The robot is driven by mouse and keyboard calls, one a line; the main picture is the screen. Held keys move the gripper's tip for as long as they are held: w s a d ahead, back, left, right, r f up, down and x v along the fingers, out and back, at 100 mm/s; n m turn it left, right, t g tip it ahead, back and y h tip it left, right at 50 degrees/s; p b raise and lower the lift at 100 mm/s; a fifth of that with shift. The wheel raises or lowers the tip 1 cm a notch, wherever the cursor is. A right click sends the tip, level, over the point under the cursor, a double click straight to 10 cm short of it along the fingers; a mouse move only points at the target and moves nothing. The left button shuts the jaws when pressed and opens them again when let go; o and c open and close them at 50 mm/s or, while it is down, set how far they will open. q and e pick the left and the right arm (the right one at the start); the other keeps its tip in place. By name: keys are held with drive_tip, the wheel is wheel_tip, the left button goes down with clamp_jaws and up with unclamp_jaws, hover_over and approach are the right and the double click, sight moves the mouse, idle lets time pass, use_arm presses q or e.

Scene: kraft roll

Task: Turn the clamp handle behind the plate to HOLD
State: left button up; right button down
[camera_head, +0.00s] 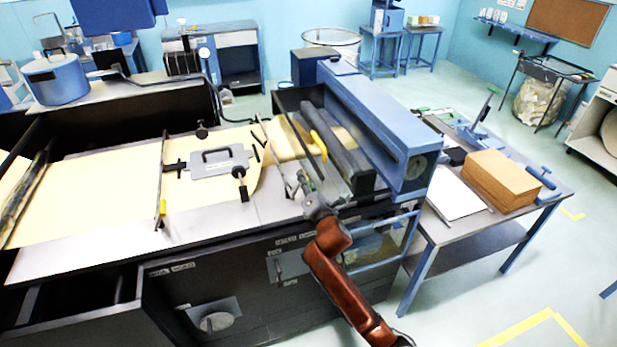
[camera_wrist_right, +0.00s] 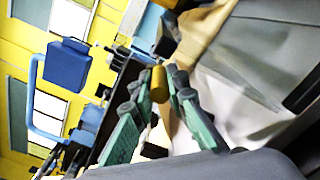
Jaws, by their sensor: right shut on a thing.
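My right gripper (camera_head: 303,183) reaches over the front edge of the machine, beside a clear plate (camera_head: 333,188). In the right wrist view the green fingers (camera_wrist_right: 159,88) close around a small mustard-yellow cylindrical grip (camera_wrist_right: 159,82), which I take to be the clamp handle's. Its pivot and any HOLD mark cannot be made out. In the head view the grip between the fingers is too small to tell apart. A curved yellow piece (camera_head: 319,145) shows near the dark rollers, beyond the fingertips. My left gripper is not in view.
Kraft paper (camera_head: 105,195) runs over the machine bed, with a grey handled plate (camera_head: 222,162) on it. Dark rollers (camera_head: 338,150) and a blue housing (camera_head: 375,115) stand right of the gripper. A side table holds a brown stack (camera_head: 500,180).

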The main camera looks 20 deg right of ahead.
drive_tip(key=a+n+p, duration=0.9)
drive_tip(key=n+p, duration=0.2)
drive_tip(key=shift+s+n, duration=0.2)
drive_tip(key=shift+n, duration=0.2)
drive_tip(key=shift+a+f, duration=0.1)
drive_tip(key=c, duration=2.2)
unclamp_jaws()
drive_tip(key=s, duration=1.2)
drive_tip(key=shift+d, duration=0.2)
